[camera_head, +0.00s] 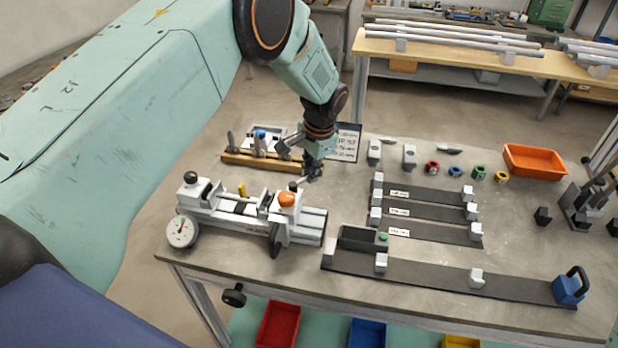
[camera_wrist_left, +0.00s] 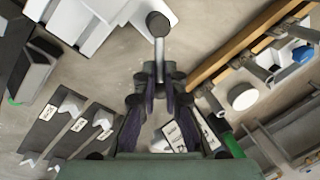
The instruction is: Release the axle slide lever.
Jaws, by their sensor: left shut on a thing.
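The axle slide fixture (camera_head: 250,215) is a pale grey and white block assembly at the left front of the table. It carries an orange knob (camera_head: 287,199) and a round dial gauge (camera_head: 182,231). My left gripper (camera_head: 303,179) reaches down from above, just behind the orange knob. In the left wrist view its fingers (camera_wrist_left: 159,80) are shut on the shaft of the lever (camera_wrist_left: 159,50), a thin grey rod with a dark round knob. The gripper hides part of the lever in the head view. My right gripper is not in view.
A wooden rack (camera_head: 262,162) with tools stands behind the fixture, close to the left gripper. Dark strips with white blocks (camera_head: 425,213) lie to the right. An orange bin (camera_head: 535,161) sits at the far right. Bare tabletop shows right of the strips.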

